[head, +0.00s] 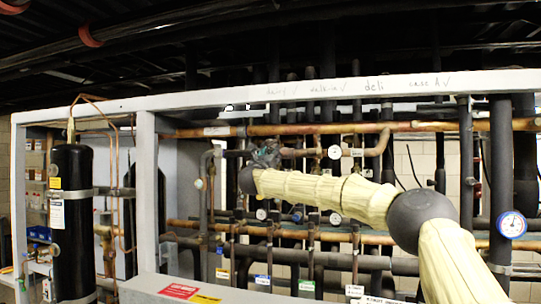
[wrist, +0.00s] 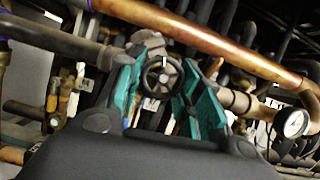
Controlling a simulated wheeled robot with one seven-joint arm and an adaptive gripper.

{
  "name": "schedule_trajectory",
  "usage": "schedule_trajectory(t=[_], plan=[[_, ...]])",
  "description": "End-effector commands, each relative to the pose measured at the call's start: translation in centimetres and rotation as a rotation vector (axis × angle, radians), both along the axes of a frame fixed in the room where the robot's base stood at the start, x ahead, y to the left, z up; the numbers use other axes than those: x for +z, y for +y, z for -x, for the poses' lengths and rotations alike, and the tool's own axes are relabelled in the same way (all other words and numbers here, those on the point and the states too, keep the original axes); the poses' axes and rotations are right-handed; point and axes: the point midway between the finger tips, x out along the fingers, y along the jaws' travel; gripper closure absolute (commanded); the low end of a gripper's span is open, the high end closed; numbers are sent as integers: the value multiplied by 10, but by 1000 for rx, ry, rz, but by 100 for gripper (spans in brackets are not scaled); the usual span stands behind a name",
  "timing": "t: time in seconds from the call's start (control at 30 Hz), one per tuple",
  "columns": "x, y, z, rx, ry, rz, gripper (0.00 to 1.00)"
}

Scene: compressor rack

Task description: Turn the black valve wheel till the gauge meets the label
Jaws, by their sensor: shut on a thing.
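The black valve wheel (wrist: 163,76) is a small spoked ring with a pale centre, on a grey valve body in the wrist view. My gripper (wrist: 164,92) has its teal-padded fingers on either side of the wheel and is shut on it. In the head view my gripper (head: 266,154) reaches the pipes at mid-rack and hides the wheel. A round white gauge (wrist: 294,123) is at the right in the wrist view; a gauge (head: 335,152) shows right of my gripper in the head view. Their readings are too small to make out. Which label the task means I cannot tell.
Copper pipes (head: 290,129) and dark pipes crowd around my gripper. A black cylinder (head: 71,222) stands at the left. A blue-rimmed gauge (head: 512,224) is at the right. A white beam (head: 330,89) crosses above.

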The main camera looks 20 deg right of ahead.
Motion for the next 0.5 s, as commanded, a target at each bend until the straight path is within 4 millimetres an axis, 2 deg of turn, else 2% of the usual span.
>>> schedule_trajectory(t=[0.27,0.5], plan=[[2,3,2,3,27,51,88],[3,3,3,5,115,181,88]])
